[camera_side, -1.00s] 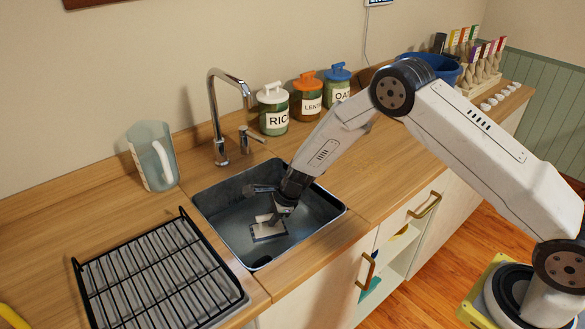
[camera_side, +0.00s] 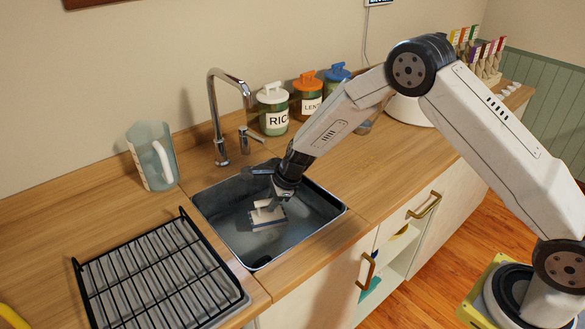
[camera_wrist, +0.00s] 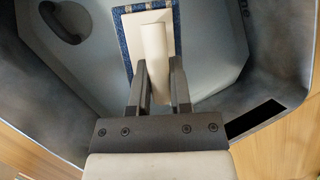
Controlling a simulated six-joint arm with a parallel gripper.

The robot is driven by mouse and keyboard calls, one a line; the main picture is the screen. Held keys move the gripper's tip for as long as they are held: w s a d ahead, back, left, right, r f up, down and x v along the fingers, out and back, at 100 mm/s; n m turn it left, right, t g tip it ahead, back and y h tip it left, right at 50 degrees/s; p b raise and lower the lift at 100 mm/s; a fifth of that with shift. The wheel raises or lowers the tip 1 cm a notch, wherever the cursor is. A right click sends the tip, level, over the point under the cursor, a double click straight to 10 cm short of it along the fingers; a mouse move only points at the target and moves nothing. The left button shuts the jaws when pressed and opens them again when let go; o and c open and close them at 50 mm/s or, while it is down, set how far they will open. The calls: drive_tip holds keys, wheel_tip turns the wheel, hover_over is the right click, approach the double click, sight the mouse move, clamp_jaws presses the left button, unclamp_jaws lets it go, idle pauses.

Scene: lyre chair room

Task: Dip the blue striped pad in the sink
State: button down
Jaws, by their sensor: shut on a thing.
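The blue striped pad (camera_side: 267,217) is a flat rectangular pad with a pale top and a pale upright handle. In the wrist view the pad (camera_wrist: 126,32) shows a blue patterned edge around its pale top. My gripper (camera_side: 276,198) is shut on the pad's handle; it also shows in the wrist view (camera_wrist: 158,85), with a dark finger on each side of the handle. The sink (camera_side: 228,218) is a dark metal basin set in the wooden counter. The pad is inside the basin's outline, seemingly raised above its floor. The pad's underside is hidden.
A chrome faucet (camera_side: 215,115) stands behind the sink, with a lever (camera_side: 252,136) beside it. A black wire rack (camera_side: 150,270) lies left of the sink. A clear jug (camera_side: 152,157) and several labelled jars (camera_side: 273,112) stand along the back wall.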

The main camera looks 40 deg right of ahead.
drive_tip(key=shift+r, duration=4.65)
